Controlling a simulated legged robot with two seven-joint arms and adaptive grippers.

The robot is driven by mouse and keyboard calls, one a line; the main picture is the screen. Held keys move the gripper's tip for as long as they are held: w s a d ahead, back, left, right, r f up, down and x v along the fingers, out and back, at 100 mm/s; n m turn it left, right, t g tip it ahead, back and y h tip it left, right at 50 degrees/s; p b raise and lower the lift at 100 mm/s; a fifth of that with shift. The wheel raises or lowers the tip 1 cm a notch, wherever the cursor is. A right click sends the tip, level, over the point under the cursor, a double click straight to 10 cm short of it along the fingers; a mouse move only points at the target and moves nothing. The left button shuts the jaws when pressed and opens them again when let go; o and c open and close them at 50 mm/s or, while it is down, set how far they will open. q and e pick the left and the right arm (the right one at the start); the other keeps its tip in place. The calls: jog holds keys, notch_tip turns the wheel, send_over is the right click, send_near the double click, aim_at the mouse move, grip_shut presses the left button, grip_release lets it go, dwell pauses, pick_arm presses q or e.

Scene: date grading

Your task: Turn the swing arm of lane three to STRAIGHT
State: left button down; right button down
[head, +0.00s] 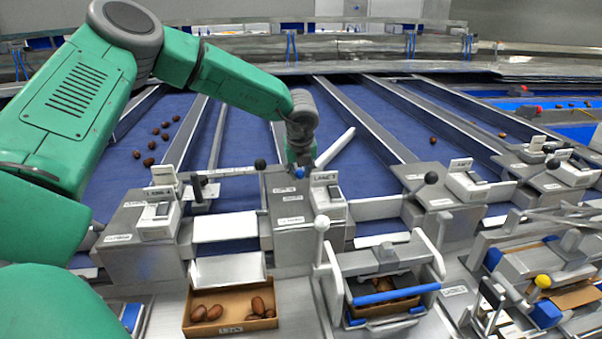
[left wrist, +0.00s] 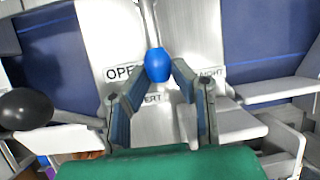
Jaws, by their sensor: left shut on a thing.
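My left gripper (head: 299,168) reaches down to a metal housing in the middle of the lane row. In the left wrist view, its two fingers (left wrist: 157,78) are shut on a blue ball knob (left wrist: 158,62). The knob also shows in the head view (head: 299,173). A metal rod runs up from behind the knob. The plate (left wrist: 115,35) beneath bears OPEN to the left, a partly covered word ending in AIGHT to the right, and ERT below the knob. A pale bar (head: 336,148), which looks like a swing arm, slants up and right over the blue belt. The lane number is not legible.
Black ball knobs stand nearby (head: 260,164) and further right (head: 431,178); one is close left of my gripper (left wrist: 25,109). A carton of dates (head: 230,327) and a white-framed stand with a blue bar (head: 397,296) are in front. Dates lie on the left belt.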

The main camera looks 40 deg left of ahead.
pick_arm(q)
jog(key=shift+w+f+n+y+b, duration=0.1)
jog(key=shift+w+n+y+b, duration=0.2)
jog(key=shift+w+n, duration=0.2)
jog(key=w+n, duration=0.1)
jog(key=n, duration=0.1)
jog(key=w+d+n+g+b, duration=0.1)
jog(key=shift+w+f+n+y, duration=0.1)
jog(key=shift+w+n+y, duration=0.15)
jog(key=shift+n+y, duration=0.15)
jog(key=shift+w+n+g+b, duration=0.4)
jog(key=shift+w+n+g, duration=0.25)
jog(key=shift+n, duration=0.25)
jog(key=shift+w+d+n, duration=0.1)
jog(key=shift+w+n, duration=0.35)
jog(key=shift+n, duration=0.05)
pick_arm(e)
jog(key=f, duration=0.1)
jog(key=w+f, duration=0.1)
jog(key=f, duration=0.1)
jog(key=shift+w+d, duration=0.15)
